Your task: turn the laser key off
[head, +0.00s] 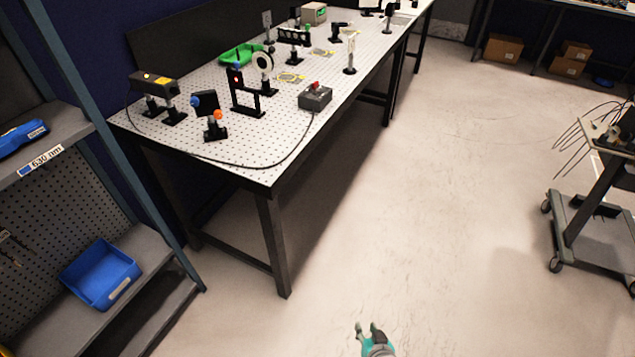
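A small dark grey control box (315,97) with a red part on top sits near the right edge of the perforated optical table (240,155). A key on it is too small to make out. A black cable runs from the box along the table's front to a dark laser-like unit (155,86) with a yellow label at the table's left. My gripper (368,328) is low at the bottom of the view, over the floor, well apart from the table. Its two fingers are spread and nothing shows between them.
Optical mounts and a green tray (240,54) stand on the table. A shelf with a blue bin (101,274) is at the left. A wheeled cart (595,215) is at the right. The floor (450,200) between table and cart is clear.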

